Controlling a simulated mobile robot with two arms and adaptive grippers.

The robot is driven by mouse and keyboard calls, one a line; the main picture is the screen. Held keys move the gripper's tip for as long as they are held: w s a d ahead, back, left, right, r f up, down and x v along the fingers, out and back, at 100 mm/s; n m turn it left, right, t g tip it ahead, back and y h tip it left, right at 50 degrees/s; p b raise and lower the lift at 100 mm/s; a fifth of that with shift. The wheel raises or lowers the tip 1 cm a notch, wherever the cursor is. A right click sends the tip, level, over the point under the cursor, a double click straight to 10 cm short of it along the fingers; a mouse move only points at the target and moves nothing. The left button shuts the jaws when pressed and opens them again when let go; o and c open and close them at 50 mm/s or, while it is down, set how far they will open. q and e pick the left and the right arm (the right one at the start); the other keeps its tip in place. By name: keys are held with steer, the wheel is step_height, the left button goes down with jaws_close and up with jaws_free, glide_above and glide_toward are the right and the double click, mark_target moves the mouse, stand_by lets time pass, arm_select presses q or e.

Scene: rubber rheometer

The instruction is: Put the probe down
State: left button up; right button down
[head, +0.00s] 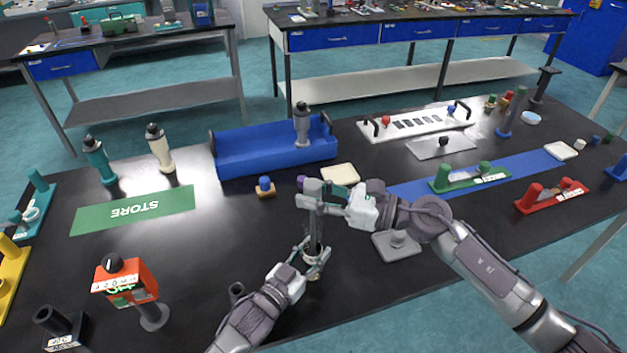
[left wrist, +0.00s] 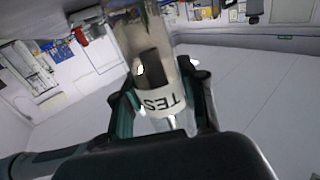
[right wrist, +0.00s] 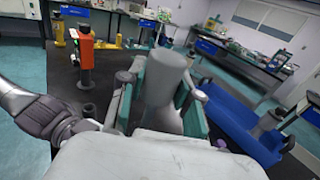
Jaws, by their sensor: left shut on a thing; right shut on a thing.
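My right gripper (head: 325,193) is shut on a grey, round-bodied piece, likely the probe (right wrist: 165,85); it stands between the fingers in the right wrist view. My left gripper (head: 316,258) is below it, shut on a vessel with a white band reading "TES" (left wrist: 162,103). In the head view a grey upright part (head: 312,222) runs from the right gripper down to the vessel. I cannot tell whether the probe touches the vessel. A green mat marked STORE (head: 135,209) lies at the left of the table.
A blue tray (head: 270,150) with a grey, black-topped piece (head: 302,124) stands behind the grippers. Teal (head: 99,161) and cream (head: 159,148) pieces stand behind the STORE mat. An orange instrument (head: 125,281) stands front left. The black table between is mostly clear.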

steer(key=shift+f, duration=0.65)
steer(key=c, duration=0.7)
jaws_free()
steer(key=v, duration=1)
